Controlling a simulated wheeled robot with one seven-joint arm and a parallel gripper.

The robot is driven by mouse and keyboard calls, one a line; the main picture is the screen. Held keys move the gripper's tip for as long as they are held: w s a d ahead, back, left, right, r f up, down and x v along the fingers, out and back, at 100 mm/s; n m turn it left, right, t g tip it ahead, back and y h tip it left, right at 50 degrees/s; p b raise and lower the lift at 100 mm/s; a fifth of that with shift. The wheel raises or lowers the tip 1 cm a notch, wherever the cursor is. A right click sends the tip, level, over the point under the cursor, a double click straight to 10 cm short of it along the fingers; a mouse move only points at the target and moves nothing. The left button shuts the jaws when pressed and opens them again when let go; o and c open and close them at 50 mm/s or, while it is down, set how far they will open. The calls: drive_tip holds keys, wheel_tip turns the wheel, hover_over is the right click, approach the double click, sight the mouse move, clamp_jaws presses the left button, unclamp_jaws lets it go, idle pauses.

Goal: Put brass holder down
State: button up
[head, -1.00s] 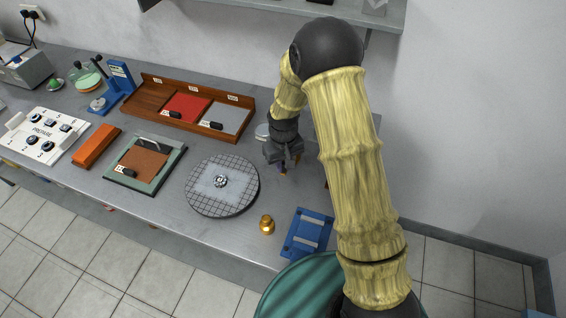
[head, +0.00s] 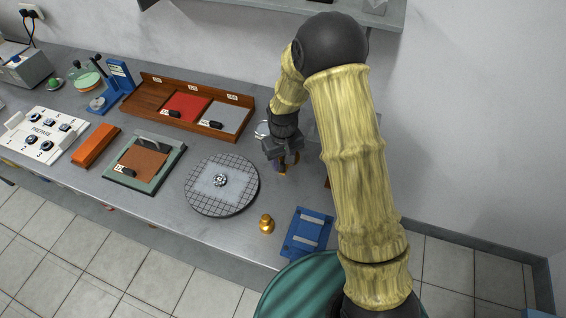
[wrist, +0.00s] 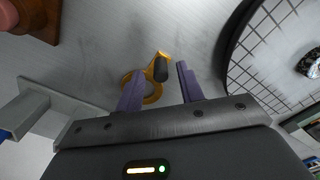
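The brass holder (wrist: 155,97) shows in the wrist view as a gold ring with a short arm and a black grip piece. It appears to be at the bench top, just beyond my fingertips. My gripper (wrist: 161,80) has two purple fingers spread apart, with visible space on both sides of the black piece. The left finger covers part of the ring. In the head view my gripper (head: 284,168) is low over the bench, right of the round gridded plate, and a bit of brass (head: 283,173) shows under it. Exact contact with the bench is hard to tell.
The round gridded plate (head: 237,201) lies left of my gripper. A small brass knobbed piece (head: 267,224) and a blue stand (head: 307,235) stand nearer the front edge. A wooden tray (head: 150,111) with red and grey panels is behind to the left.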

wheel_tip(320, 180, up, 11)
drive_tip(key=shift+s+f+b, duration=0.15)
drive_tip(key=shift+f+b, duration=0.05)
drive_tip(key=shift+b, duration=0.25)
idle(0.4)
drive_tip(key=s+d+r+m+t, duration=0.1)
drive_tip(key=s+d+r+m, duration=0.1)
drive_tip(key=s+d, duration=0.4)
drive_tip(key=s+d+r+m+t, duration=0.1)
drive_tip(key=s+d+r+m, duration=0.1)
drive_tip(key=s+d, duration=0.4)
drive_tip(key=s, duration=0.4)
drive_tip(key=shift+d+r+m+t, duration=0.15)
drive_tip(key=shift+d+m+t, duration=0.15)
